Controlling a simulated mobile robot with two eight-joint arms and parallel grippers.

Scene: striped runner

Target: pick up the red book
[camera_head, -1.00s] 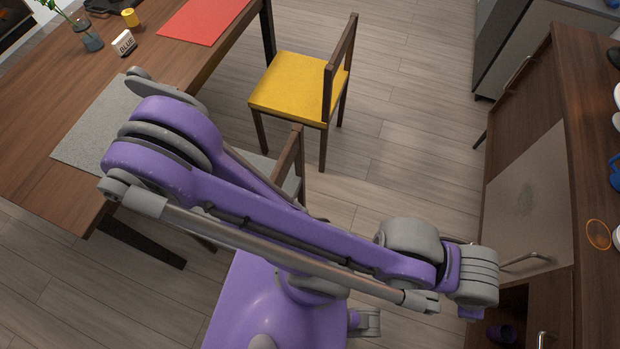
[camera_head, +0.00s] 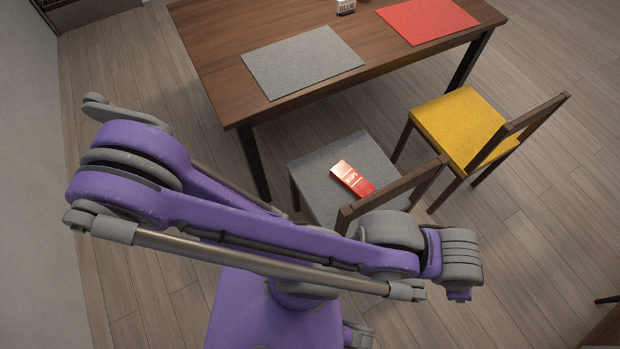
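The red book (camera_head: 347,174) lies flat on the grey seat of a chair (camera_head: 309,170), close to the middle of the seat. It has a white band and pale lettering on its cover. The whole cover looks visible, just behind the chair's backrest. My purple and grey arm crosses the lower part of the view, in front of the chair and hiding some of it. No gripper fingers of mine can be made out on either side.
A wooden table (camera_head: 215,50) stands behind the chair, with a grey placemat (camera_head: 302,62), a red placemat (camera_head: 427,20) and a small block marked BLUE (camera_head: 346,7). A yellow-seated chair (camera_head: 455,118) stands to the right. Bare floor lies at right and far left.

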